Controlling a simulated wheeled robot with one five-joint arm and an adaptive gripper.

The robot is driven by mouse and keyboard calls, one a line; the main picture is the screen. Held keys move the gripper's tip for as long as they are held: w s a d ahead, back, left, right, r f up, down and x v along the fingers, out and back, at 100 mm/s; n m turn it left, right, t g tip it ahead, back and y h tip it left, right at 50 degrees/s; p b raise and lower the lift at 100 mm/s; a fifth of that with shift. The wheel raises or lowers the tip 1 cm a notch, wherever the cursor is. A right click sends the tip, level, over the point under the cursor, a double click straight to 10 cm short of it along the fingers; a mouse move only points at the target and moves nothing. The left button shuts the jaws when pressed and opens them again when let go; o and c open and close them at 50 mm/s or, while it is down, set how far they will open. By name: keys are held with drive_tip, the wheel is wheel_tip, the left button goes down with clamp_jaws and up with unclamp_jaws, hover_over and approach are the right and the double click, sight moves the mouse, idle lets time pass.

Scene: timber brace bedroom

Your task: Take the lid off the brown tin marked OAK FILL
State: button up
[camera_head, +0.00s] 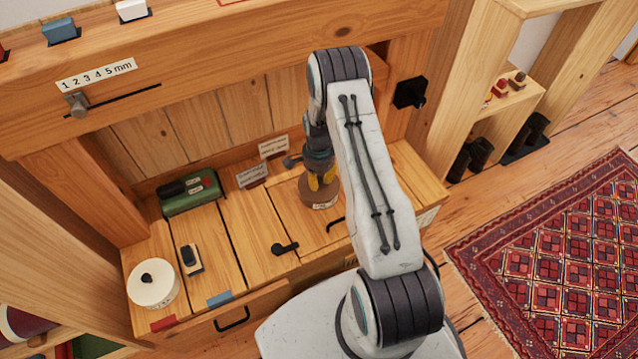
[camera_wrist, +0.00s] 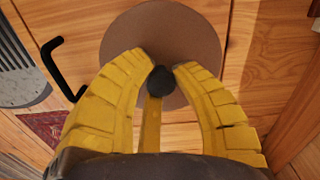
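The brown round tin (camera_head: 318,194) stands upright on the wooden bench top, with a small pale label low on its front, too small to read. Its flat brown lid (camera_wrist: 190,35) with a dark round knob (camera_wrist: 160,83) fills the top middle of the wrist view. The lid appears seated on the tin. My gripper (camera_wrist: 160,72) has yellow fingers and comes down over the tin from above. Its fingertips close in around the knob and appear to touch it. In the head view my gripper (camera_head: 322,180) partly hides the lid.
A green box (camera_head: 190,194) sits at the bench's back left, and a white round container (camera_head: 153,284) at its front left. A timber beam (camera_head: 220,50) crosses above the bench.

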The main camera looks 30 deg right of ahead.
clamp_jaws()
drive_tip(key=shift+r, duration=0.15)
